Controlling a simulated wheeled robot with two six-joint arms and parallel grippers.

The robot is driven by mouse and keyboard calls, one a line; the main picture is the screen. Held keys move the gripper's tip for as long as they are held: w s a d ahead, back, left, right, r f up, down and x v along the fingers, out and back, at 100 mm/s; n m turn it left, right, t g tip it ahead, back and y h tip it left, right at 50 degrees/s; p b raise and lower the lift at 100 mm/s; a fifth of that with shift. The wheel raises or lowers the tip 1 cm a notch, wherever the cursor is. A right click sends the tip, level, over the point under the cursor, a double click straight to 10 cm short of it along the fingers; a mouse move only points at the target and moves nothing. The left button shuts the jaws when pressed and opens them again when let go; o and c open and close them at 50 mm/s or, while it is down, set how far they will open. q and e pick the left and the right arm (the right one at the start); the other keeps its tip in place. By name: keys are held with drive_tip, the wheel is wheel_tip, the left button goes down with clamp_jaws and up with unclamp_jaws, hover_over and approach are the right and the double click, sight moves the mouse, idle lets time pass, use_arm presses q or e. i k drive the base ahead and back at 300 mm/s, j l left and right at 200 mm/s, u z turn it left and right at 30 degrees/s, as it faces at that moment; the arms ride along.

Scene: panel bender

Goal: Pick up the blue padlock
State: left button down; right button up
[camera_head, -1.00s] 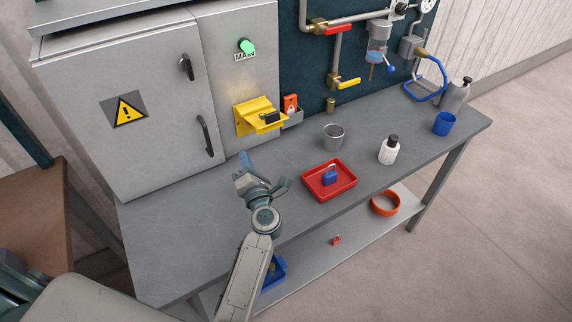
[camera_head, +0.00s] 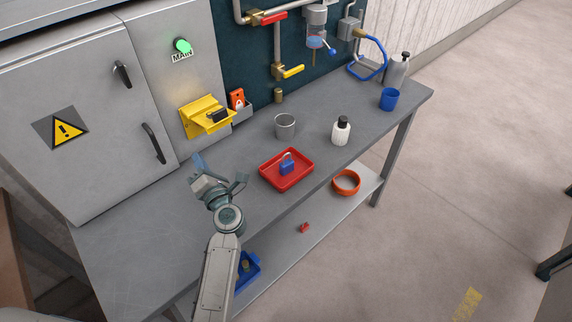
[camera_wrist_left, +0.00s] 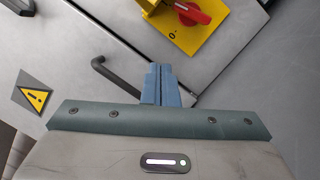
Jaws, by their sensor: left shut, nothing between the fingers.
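The blue padlock (camera_head: 287,167) stands in a shallow red tray (camera_head: 269,180) on the grey workbench. My left gripper (camera_head: 197,160) is over the bench, left of the tray and clear of it, in front of the cabinet. Its blue fingers (camera_wrist_left: 161,85) are together and empty in the left wrist view. The padlock is not seen in that view. My right gripper is not in view.
A metal cup (camera_head: 285,126), a white bottle (camera_head: 341,131) and a blue cup (camera_head: 390,99) stand on the bench.

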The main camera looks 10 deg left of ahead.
sight(285, 167)
drive_tip(key=i+l, duration=0.1)
drive_tip(key=l, duration=0.4)
drive_tip(key=i+l, duration=0.1)
drive_tip(key=l, duration=0.4)
drive_tip(key=i+l, duration=0.1)
drive_tip(key=l, duration=0.35)
